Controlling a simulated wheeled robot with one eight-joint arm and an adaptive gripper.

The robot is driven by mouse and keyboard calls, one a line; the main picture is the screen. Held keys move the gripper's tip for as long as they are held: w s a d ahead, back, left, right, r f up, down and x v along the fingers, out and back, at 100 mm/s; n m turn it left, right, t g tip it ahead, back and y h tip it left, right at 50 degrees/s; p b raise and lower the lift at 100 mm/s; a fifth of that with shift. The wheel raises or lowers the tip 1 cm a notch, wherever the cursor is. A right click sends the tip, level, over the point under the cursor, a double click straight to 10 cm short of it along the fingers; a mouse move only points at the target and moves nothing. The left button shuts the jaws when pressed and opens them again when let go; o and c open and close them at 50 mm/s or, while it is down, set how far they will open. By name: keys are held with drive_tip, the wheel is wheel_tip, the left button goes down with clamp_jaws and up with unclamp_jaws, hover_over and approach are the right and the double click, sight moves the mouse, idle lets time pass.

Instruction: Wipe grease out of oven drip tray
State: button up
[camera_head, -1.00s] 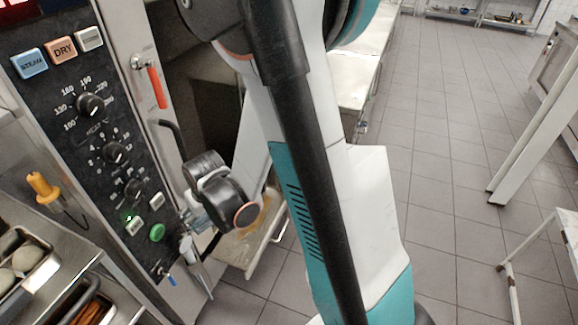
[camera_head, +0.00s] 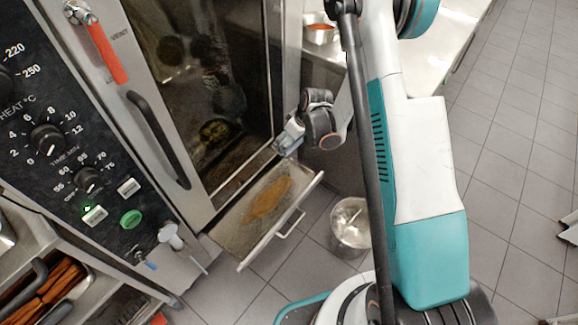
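The oven drip tray (camera_head: 234,233) is a shallow metal tray sticking out below the glass oven door (camera_head: 205,95). A brown-orange grease patch (camera_head: 267,199) lies in its middle. My gripper (camera_head: 281,148) is past the tray's upper right side, close to the lower right corner of the door. It looks apart from the grease. Its fingers are small and partly hidden by the wrist, so I cannot tell whether they are open or hold anything. No wiping cloth can be made out.
A metal bucket (camera_head: 349,238) stands on the tiled floor right of the tray. The oven control panel (camera_head: 65,130) is at the left, with a black door handle (camera_head: 158,138) beside it. Open floor lies at the right.

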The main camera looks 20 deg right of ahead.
drive_tip(key=shift+w+d+f+n+g+y+b, duration=0.2)
drive_tip(key=shift+w+f+n+b, duration=0.7)
drive_tip(key=shift+f, duration=3.45)
drive_tip(key=shift+w+a+f+n+g+y+b, duration=0.1)
drive_tip(key=shift+w+f+n+g+y+b, duration=0.75)
drive_tip(key=shift+f, duration=3.5)
drive_tip(key=shift+w+d+f+n+t+h+b, duration=0.35)
drive_tip(key=shift+f+n+b, duration=0.95)
drive_tip(key=shift+f, duration=3.05)
drive_tip(key=shift+w+a, duration=0.1)
drive_tip(key=shift+a, duration=0.1)
drive_tip(key=shift+a, duration=0.1)
drive_tip(key=shift+s+a+f, duration=0.1)
drive_tip(key=shift+s+a, duration=0.8)
drive_tip(key=shift+a, duration=0.3)
drive_tip(key=shift+s+a+f, duration=0.1)
drive_tip(key=shift+f, duration=0.05)
